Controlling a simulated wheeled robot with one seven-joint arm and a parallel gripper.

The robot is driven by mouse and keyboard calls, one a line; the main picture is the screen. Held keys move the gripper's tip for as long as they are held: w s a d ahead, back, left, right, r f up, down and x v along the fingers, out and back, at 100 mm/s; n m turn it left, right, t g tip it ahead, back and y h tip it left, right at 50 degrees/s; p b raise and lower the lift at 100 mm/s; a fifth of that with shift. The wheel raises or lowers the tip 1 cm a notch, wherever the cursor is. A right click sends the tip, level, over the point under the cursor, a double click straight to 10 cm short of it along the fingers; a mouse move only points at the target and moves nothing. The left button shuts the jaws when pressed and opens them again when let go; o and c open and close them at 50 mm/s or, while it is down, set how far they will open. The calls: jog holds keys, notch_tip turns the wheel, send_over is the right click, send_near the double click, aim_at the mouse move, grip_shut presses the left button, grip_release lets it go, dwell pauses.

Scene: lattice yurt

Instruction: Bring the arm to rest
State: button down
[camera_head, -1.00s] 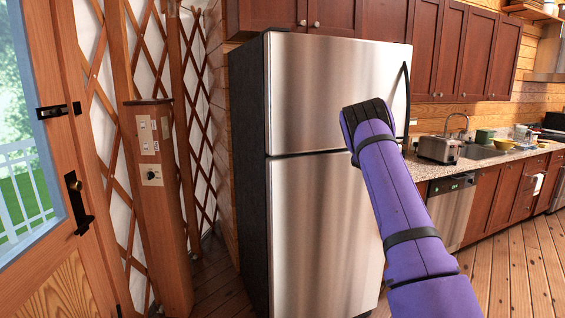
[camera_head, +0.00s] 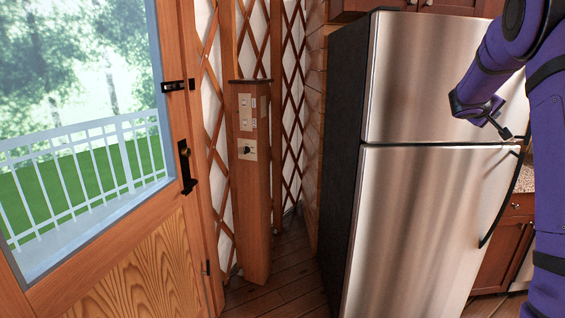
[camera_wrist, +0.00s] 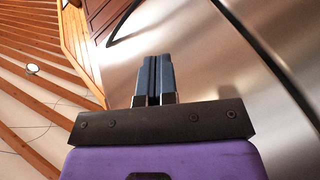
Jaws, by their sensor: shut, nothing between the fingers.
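My purple arm is bent at the right of the head view. My gripper (camera_head: 504,133) hangs from it in front of the fridge (camera_head: 430,220), near the seam between its upper and lower doors. In the wrist view my gripper (camera_wrist: 153,75) shows two dark fingers side by side, shut and empty. The steel fridge front (camera_wrist: 180,45) fills much of the wrist view behind the fingers. I cannot tell whether the gripper touches the fridge.
A wooden door with a window (camera_head: 85,120) stands at the left. A post with switches (camera_head: 250,180) and the lattice wall (camera_head: 292,100) stand between door and fridge. Plank floor (camera_head: 285,270) shows in the gap. A counter cabinet (camera_head: 503,250) is at the right.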

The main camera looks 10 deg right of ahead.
jog(key=s+a+r+m+y, duration=0.2)
jog(key=s+a+r+y, duration=0.1)
jog(key=s+a, duration=0.75)
jog(key=s+a+f+n+y, duration=0.1)
jog(key=s+a+f+y, duration=0.2)
jog(key=s+a, duration=0.6)
jog(key=s+a+f+n+y, duration=0.1)
jog(key=s+a+f+y, duration=0.2)
jog(key=s+a, duration=0.6)
jog(key=s+a+f+n+y, duration=0.1)
jog(key=s+a+f+y, duration=0.2)
jog(key=s+a, duration=0.7)
jog(key=a+y, duration=0.2)
jog(key=a, duration=0.3)
jog(key=shift+a+y, duration=0.4)
